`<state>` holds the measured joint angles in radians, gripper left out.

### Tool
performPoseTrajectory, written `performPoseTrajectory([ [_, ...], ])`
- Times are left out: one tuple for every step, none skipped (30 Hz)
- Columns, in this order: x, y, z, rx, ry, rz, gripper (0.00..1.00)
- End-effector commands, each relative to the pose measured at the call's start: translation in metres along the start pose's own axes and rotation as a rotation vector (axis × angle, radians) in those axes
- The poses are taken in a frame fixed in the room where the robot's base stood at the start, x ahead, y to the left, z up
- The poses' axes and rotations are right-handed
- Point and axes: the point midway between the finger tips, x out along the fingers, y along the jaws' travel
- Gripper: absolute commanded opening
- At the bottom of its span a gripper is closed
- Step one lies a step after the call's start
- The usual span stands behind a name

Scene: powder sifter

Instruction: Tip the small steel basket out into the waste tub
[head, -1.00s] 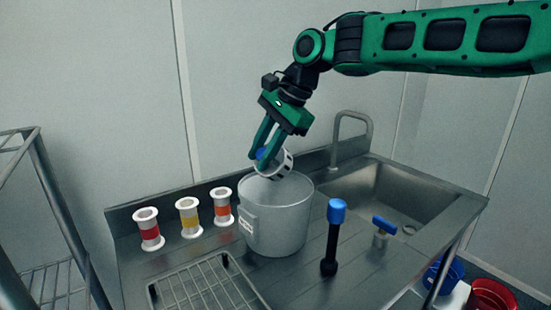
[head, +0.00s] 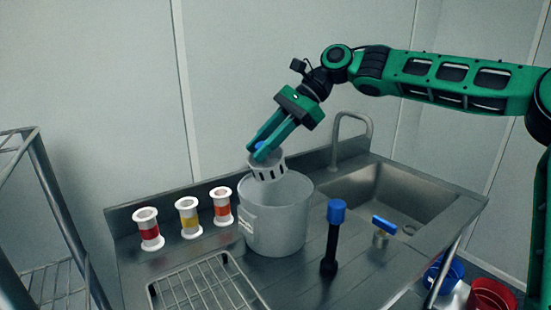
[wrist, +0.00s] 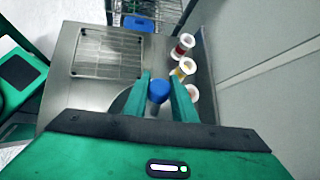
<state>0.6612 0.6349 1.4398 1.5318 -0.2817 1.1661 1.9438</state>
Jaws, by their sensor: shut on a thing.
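The small steel basket (head: 269,168) is a pale slotted cup with a blue knob (head: 260,147). My gripper (head: 257,151) is shut on the basket by this knob, and the basket hangs nearly upright beneath the fingers. The waste tub (head: 277,225) is a grey bucket with a pale label on its left side. The basket is at the tub's mouth, its lower part overlapping the opening; I cannot tell how deep it is. The inside of the basket is hidden. In the wrist view the blue knob (wrist: 159,91) sits between the fingers.
Several white spools with coloured bands (head: 188,216) stand left of the tub. A wire rack (head: 205,287) lies at front left. A black post with a blue top (head: 332,240) and a blue-handled valve (head: 383,231) stand right, before the sink (head: 385,195) and faucet (head: 352,122).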

Motion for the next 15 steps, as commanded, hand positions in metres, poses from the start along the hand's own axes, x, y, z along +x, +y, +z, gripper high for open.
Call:
performPoseTrajectory([
  [-0.0017, -0.0005, 0.0003, 0.013, -0.030, 0.006, 0.00],
  [-0.0016, -0.0005, 0.0008, 0.019, -0.046, 0.010, 0.00],
  [-0.0021, -0.0006, 0.0019, 0.029, -0.067, 0.014, 0.00],
  [-0.0026, -0.0008, 0.0022, 0.037, -0.083, 0.017, 0.00],
  [-0.0032, -0.0010, 0.0027, 0.045, -0.098, 0.021, 0.00],
  [-0.0042, -0.0011, 0.0036, 0.053, -0.119, 0.025, 0.00],
  [-0.0051, -0.0013, 0.0038, 0.061, -0.134, 0.028, 0.00],
  [-0.0051, -0.0014, 0.0044, 0.070, -0.150, 0.032, 0.00],
  [-0.0056, -0.0015, 0.0055, 0.078, -0.172, 0.036, 0.00],
  [-0.0061, -0.0016, 0.0059, 0.086, -0.187, 0.040, 0.00],
  [-0.0066, -0.0018, 0.0063, 0.094, -0.203, 0.043, 0.00],
  [-0.0076, -0.0019, 0.0073, 0.103, -0.224, 0.048, 0.00],
  [-0.0084, -0.0020, 0.0077, 0.110, -0.240, 0.051, 0.00],
  [-0.0085, -0.0021, 0.0082, 0.118, -0.256, 0.055, 0.00],
  [-0.0089, -0.0022, 0.0093, 0.128, -0.277, 0.059, 0.00],
])
